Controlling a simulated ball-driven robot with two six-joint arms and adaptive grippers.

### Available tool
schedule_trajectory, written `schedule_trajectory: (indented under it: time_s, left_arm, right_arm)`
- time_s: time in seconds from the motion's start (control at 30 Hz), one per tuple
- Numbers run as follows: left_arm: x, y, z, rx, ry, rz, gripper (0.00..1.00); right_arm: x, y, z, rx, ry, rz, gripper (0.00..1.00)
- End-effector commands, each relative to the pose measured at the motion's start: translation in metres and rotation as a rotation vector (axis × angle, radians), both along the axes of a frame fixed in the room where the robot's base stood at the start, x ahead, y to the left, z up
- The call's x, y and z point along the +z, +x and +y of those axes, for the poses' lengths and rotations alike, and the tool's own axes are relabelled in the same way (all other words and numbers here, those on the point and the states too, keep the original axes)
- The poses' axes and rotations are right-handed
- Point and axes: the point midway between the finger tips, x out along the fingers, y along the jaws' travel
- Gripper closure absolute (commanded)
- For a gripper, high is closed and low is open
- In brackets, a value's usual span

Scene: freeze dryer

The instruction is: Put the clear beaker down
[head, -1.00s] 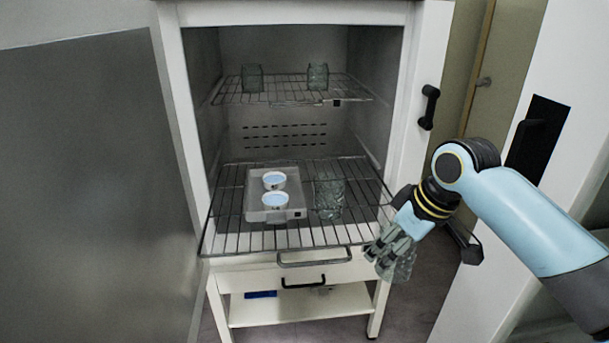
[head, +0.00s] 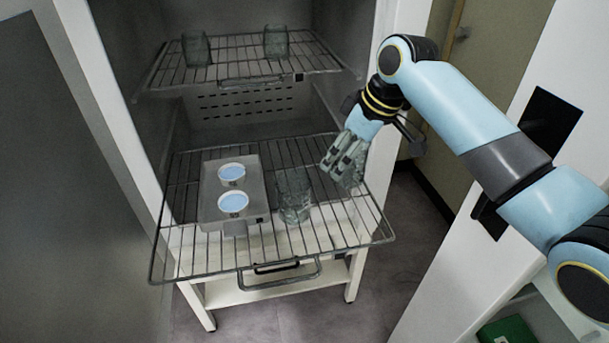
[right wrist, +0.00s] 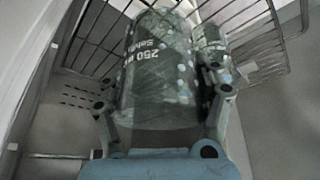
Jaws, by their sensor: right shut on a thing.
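The clear beaker (head: 352,177) is held in my right gripper (head: 344,160), over the right side of the extended lower wire shelf (head: 345,232). In the right wrist view the beaker (right wrist: 155,75) fills the space between the fingers (right wrist: 162,100) and shows a "250 ml" mark. The gripper is shut on it. I cannot tell whether its base touches the wires. A second clear beaker (head: 294,197) stands on the shelf just left of the held one; it also shows in the right wrist view (right wrist: 213,48). My left gripper is not in view.
A grey tray (head: 250,210) with two white cups (head: 232,203) of blue content sits on the lower shelf's left. Two clear beakers (head: 276,42) stand on the upper shelf (head: 235,68). The lower shelf's front right is bare. The cabinet's right wall (head: 385,25) is close to my gripper.

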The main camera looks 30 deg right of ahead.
Motion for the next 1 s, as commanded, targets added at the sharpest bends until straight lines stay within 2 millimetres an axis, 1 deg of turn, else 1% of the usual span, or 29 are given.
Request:
schedule_trajectory:
  time_s: [0.03, 0.1, 0.2, 0.3, 0.4, 0.5, 0.67, 0.87, 0.9, 1.0]
  left_arm:
    - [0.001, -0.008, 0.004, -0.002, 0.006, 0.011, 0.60]
    - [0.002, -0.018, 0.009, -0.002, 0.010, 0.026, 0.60]
    - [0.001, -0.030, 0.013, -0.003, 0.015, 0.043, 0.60]
    - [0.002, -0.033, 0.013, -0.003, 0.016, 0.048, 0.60]
    - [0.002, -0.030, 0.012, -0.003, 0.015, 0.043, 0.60]
    - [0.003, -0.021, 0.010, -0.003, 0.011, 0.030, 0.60]
    - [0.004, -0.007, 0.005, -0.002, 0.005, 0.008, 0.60]
    - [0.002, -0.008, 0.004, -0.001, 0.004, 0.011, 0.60]
    - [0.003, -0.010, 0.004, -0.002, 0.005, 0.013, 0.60]
    - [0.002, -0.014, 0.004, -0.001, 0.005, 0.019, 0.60]
  right_arm:
    - [-0.011, -0.001, 0.001, 0.001, 0.002, 0.004, 0.70]
    - [-0.023, 0.000, 0.001, -0.001, 0.003, 0.002, 0.70]
    - [-0.034, 0.000, 0.001, 0.000, 0.001, 0.000, 0.70]
    - [-0.046, 0.000, 0.001, -0.001, 0.001, 0.001, 0.70]
    - [-0.062, -0.001, 0.001, 0.000, 0.001, 0.002, 0.70]
    - [-0.072, 0.000, 0.001, -0.001, 0.001, 0.001, 0.70]
    - [-0.074, 0.000, 0.001, 0.001, 0.000, -0.002, 0.70]
    - [-0.076, 0.000, 0.001, 0.001, 0.001, -0.002, 0.70]
    - [-0.076, 0.000, 0.000, 0.001, 0.001, -0.002, 0.32]
    - [-0.076, 0.000, 0.000, 0.001, 0.001, -0.002, 0.19]
